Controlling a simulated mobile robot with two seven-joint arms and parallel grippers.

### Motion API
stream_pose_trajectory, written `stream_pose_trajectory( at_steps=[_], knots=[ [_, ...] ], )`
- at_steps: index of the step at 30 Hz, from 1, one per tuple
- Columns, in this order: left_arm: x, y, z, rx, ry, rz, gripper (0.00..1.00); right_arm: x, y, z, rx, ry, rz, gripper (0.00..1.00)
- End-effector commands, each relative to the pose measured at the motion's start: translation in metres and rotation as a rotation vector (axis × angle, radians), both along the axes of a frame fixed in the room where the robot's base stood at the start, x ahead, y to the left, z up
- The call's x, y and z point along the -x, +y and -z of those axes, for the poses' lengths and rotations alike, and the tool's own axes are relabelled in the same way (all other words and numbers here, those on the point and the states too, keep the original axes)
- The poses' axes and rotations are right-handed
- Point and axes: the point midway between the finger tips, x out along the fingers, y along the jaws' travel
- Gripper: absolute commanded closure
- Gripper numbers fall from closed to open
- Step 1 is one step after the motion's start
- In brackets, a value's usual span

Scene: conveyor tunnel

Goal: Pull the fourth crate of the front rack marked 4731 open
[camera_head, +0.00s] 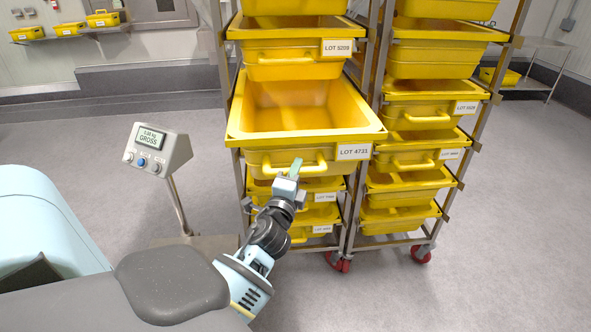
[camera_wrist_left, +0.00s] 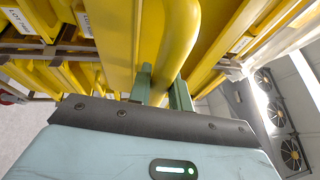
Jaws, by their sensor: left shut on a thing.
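The yellow crate marked LOT 4731 (camera_head: 255,138) sits in the front rack (camera_head: 238,190) in the head view. It is slid out towards me, and its open, empty-looking inside shows. My left gripper (camera_head: 295,168) is at the crate's front, shut on its yellow handle (camera_head: 270,169). In the left wrist view the two green fingers of my left gripper (camera_wrist_left: 162,88) stand on either side of the handle bar (camera_wrist_left: 181,40). My right gripper is in neither view.
Crate LOT 5209 (camera_head: 290,70) is above and more crates (camera_head: 325,184) are below. A second rack (camera_head: 480,120) of yellow crates stands to the right. A scale display (camera_head: 157,148) on a post stands left. Open floor (camera_head: 500,270) lies at the right.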

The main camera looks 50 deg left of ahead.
Motion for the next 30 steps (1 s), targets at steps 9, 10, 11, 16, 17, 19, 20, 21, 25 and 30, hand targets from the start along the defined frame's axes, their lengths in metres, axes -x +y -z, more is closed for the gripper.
stream_pose_trajectory(
  at_steps=[9,10,11,16,17,19,20,21,25,30],
  knots=[
    [0.000,0.000,0.001,0.001,0.002,0.000,0.67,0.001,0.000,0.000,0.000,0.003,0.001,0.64],
    [0.000,0.000,0.001,0.001,0.002,0.000,0.63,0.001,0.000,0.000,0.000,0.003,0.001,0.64],
    [0.000,0.000,0.001,0.001,0.002,0.000,0.59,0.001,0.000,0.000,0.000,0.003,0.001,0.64],
    [0.000,0.000,0.001,0.000,0.001,0.000,0.59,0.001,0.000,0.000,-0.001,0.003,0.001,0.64],
    [0.000,0.000,0.000,0.000,0.001,0.000,0.59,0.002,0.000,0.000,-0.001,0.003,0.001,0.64],
    [0.000,0.000,0.001,0.000,0.001,0.000,0.59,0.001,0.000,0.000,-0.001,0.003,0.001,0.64],
    [0.001,-0.001,0.001,0.000,0.001,0.000,0.59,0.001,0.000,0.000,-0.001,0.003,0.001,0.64],
    [0.003,-0.002,0.002,0.000,0.001,0.001,0.59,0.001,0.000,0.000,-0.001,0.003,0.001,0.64],
    [0.015,-0.008,0.006,0.000,0.003,0.001,0.59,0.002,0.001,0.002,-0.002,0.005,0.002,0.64],
    [0.040,-0.022,0.011,0.001,0.004,0.001,0.59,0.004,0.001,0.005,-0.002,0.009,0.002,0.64]
  ],
)
